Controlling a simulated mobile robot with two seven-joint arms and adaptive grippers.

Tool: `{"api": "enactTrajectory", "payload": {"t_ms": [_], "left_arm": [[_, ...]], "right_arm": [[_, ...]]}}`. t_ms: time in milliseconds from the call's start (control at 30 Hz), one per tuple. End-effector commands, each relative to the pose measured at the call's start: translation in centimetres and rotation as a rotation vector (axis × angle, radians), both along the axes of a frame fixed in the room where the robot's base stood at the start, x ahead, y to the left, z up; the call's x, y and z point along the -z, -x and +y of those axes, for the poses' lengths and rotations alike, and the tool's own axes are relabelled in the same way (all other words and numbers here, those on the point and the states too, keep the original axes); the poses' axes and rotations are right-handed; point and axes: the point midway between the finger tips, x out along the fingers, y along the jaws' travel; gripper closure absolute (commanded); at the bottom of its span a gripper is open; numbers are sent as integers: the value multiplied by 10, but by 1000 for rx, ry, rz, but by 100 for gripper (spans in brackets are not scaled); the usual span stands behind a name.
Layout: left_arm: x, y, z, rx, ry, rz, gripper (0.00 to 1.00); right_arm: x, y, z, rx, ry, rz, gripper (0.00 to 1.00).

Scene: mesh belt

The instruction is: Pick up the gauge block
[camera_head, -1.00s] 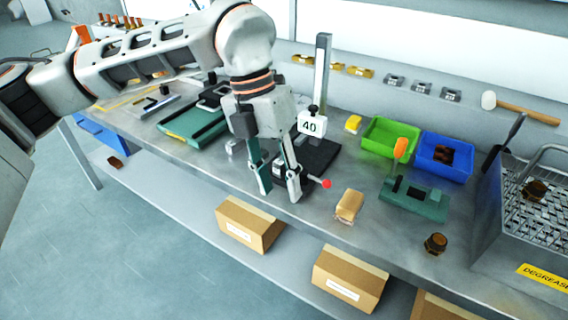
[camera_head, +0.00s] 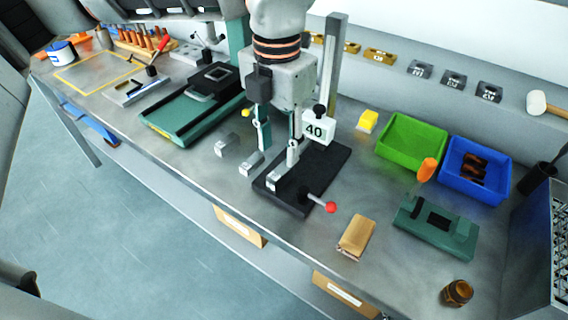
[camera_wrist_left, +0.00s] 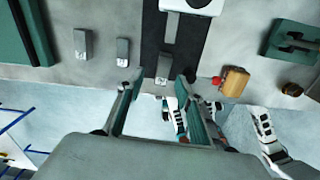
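Three small grey metal blocks stand in a row: a left one (camera_head: 226,145), a middle one (camera_head: 251,163) and a right one (camera_head: 274,181) on the black base. I cannot tell which is the gauge block. They also show in the left wrist view: left (camera_wrist_left: 83,44), middle (camera_wrist_left: 123,52), right (camera_wrist_left: 163,68). My left gripper (camera_head: 278,157) is open and points down above the blocks near the stand. In the wrist view its fingers (camera_wrist_left: 162,80) are spread apart, with the right block between and beyond them. No contact shows. My right gripper cannot be made out clearly.
A tan block (camera_head: 356,236), green fixture (camera_head: 436,226), green bin (camera_head: 411,143) and blue bin (camera_head: 476,170) stand right.

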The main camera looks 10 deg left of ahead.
Motion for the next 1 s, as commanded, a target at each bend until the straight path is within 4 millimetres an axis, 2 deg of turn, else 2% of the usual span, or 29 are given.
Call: {"api": "enactTrajectory", "payload": {"t_ms": [200, 500, 600, 833, 867, 967, 1000], "left_arm": [[23, 1, -1, 2, 1, 3, 64], [63, 3, -4, 1, 0, 2, 64], [69, 2, -4, 2, 1, 0, 64], [70, 2, -4, 1, 1, 0, 64], [70, 2, -4, 1, 1, 0, 69], [70, 2, -4, 1, 1, 0, 95], [70, 2, -4, 1, 1, 0, 100]], "right_arm": [[8, 12, 0, -1, 1, 23, 100], [4, 6, 0, -1, 1, 13, 100], [4, 6, 0, -1, 1, 12, 100], [4, 6, 1, -1, 0, 11, 100], [4, 6, 1, -1, 0, 11, 100], [4, 6, 1, -1, -1, 11, 100], [3, 6, 1, -1, -1, 11, 100]]}}
